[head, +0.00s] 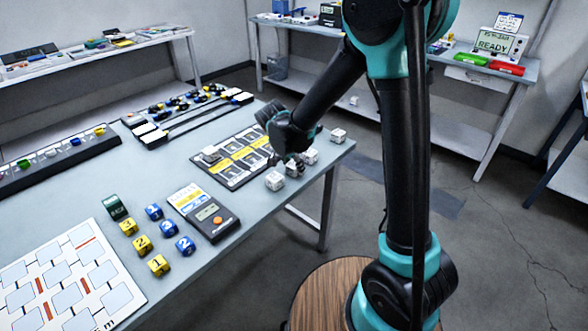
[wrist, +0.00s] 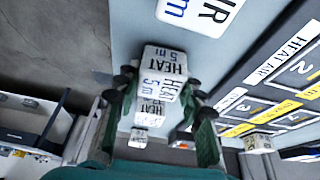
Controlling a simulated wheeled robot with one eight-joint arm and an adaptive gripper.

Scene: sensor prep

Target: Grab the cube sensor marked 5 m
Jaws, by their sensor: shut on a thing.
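The white cube sensor marked HEAT 5 m (wrist: 163,62) sits between the fingers of my gripper (wrist: 166,86) in the wrist view. Its label shows on two faces. My gripper is shut on it, with one dark green finger at each side. In the head view my gripper (head: 292,158) points down near the table's right edge, and the cube (head: 294,170) shows partly below it, mostly hidden. I cannot tell whether the cube is touching the table.
A cube marked with IR-like letters (wrist: 200,12) is close on one side; it shows in the head view (head: 274,181). Two more white cubes (head: 310,156) (head: 338,135) stand on the other side. A handheld meter (head: 204,213) lies nearer.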

